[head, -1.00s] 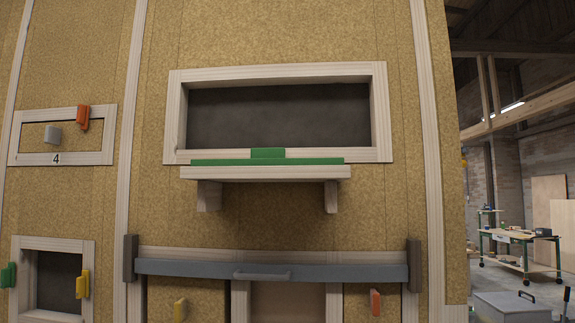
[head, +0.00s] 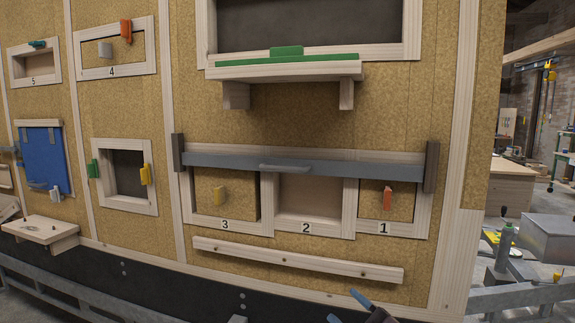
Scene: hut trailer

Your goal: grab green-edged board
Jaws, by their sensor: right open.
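The green-edged board (head: 285,60) shows as a green strip with a raised green tab, lying along the top of a pale wooden ledge (head: 285,72). The ledge stands on two wooden brackets under a large dark framed opening in the wall. How far the board extends behind the strip is hidden. My right gripper (head: 342,305) shows at the bottom edge, its blue-tipped fingers apart and empty. It is well below the board. My left gripper is not visible.
Below the ledge, a grey bar (head: 300,166) with a handle crosses the compartments marked 3, 2 and 1. A wooden rail (head: 298,260) juts out beneath them. A small wooden shelf (head: 42,231) is at lower left. A metal box (head: 548,238) stands at right.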

